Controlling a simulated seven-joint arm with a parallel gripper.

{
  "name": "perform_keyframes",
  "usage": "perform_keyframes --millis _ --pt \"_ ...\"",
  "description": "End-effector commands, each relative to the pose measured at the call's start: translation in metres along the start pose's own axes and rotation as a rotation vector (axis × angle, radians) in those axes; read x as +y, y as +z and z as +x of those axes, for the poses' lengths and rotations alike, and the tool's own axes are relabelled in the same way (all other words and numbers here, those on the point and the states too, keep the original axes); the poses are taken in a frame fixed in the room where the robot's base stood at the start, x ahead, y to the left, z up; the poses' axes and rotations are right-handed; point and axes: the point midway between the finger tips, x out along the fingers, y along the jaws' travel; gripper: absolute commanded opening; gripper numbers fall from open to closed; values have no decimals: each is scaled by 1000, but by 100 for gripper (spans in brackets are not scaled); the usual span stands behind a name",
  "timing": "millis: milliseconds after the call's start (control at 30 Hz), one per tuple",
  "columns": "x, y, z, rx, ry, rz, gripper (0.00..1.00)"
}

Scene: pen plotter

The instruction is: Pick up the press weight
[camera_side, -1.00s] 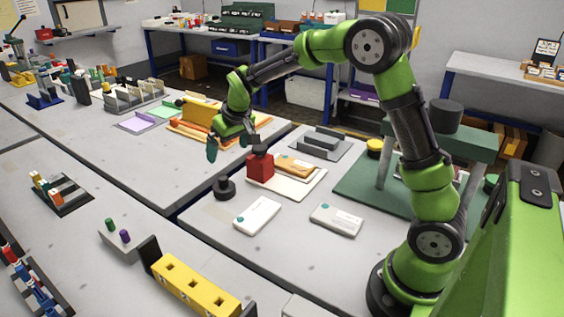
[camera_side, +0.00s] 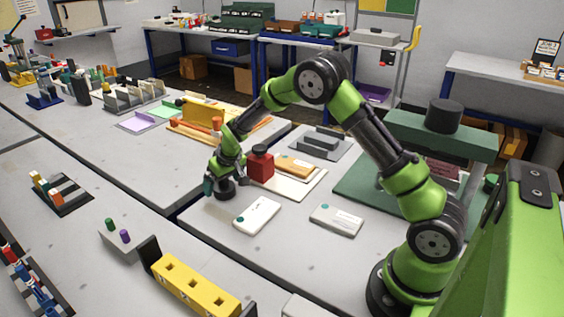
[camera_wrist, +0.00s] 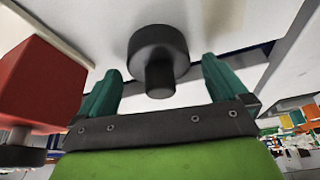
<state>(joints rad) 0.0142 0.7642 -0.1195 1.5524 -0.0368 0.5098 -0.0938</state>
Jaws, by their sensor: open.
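The press weight appears to be the dark round weight (camera_side: 225,190) with a narrower knob, standing upright on the grey table near its left edge. In the wrist view, the dark weight (camera_wrist: 158,45) shows with its knob pointing toward my gripper. My gripper (camera_side: 224,175) is directly over it, low, with its fingers on either side of the knob. In the wrist view, my gripper (camera_wrist: 160,82) is open, with visible gaps between the knob and both green fingers. The knob is partly hidden by my gripper in the side view.
A red block (camera_side: 261,168) with a dark knob stands close to the right of my gripper, on a pale board (camera_side: 303,189). It also shows in the wrist view (camera_wrist: 40,85). A white box (camera_side: 257,215) lies in front. The table edge and a gap are at left.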

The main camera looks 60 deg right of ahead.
Motion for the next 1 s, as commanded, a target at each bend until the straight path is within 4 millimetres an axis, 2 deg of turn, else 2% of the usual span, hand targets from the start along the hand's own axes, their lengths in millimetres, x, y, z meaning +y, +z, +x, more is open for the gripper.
perform_keyframes --millis 233,867,1000 --pt "0 -1 2 2 -1 0 100" --pt "0 0 1 1 0 0 4" --pt "0 -3 0 7 -1 0 3"
